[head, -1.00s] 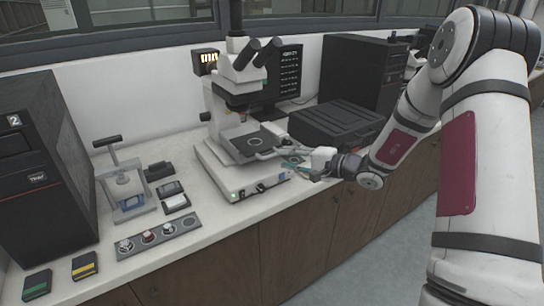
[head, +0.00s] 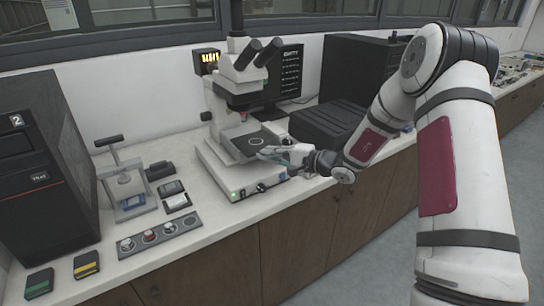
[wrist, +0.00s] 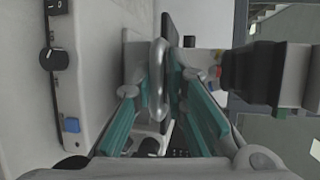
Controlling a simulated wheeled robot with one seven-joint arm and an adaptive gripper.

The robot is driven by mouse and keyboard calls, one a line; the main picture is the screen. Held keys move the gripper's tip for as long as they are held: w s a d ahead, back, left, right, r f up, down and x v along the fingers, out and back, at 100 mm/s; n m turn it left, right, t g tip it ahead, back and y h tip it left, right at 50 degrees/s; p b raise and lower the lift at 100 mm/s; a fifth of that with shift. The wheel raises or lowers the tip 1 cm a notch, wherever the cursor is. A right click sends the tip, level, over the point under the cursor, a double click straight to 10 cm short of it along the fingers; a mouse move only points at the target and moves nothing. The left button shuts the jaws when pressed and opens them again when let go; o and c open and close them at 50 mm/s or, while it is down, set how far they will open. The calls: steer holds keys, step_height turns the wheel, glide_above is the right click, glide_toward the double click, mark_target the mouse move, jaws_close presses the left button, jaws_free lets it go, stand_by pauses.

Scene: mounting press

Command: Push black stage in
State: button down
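The black stage (head: 240,140) is a flat dark plate with a pale ring, on the white microscope (head: 219,103). A grey loop handle (wrist: 159,80) shows end-on in the wrist view, near a dark edge that may be the stage. My gripper (head: 265,153) is at the front right of the stage, low over the microscope base. In the wrist view its teal fingers (wrist: 158,88) stand apart on either side of the handle. The right finger lies close to the handle; I cannot tell whether it touches. The fingers partly hide the stage's front.
The microscope base (head: 218,166) has knobs and a green light at its front. A black case (head: 325,125) stands right of it. A small press (head: 125,183) and a strip of round parts (head: 158,237) lie left. The bench front edge runs below my gripper.

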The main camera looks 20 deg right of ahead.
mark_target(258, 143)
steer(key=shift+f, duration=0.2)
steer(key=w+b, duration=0.2)
steer(key=w+a+b, duration=0.1)
steer(key=w, duration=0.2)
steer(key=w+a+b, duration=0.1)
steer(key=w+b, duration=0.1)
steer(key=shift+w+a+f+b, duration=0.15)
steer(key=shift+w+f+b, duration=0.1)
steer(key=shift+w+b, duration=0.05)
steer(key=c, duration=1.7)
jaws_free()
steer(key=shift+r, duration=0.15)
steer(key=shift+w, duration=0.1)
steer(key=shift+r, duration=0.1)
steer(key=v, duration=1.2)
steer(key=shift+r, duration=0.1)
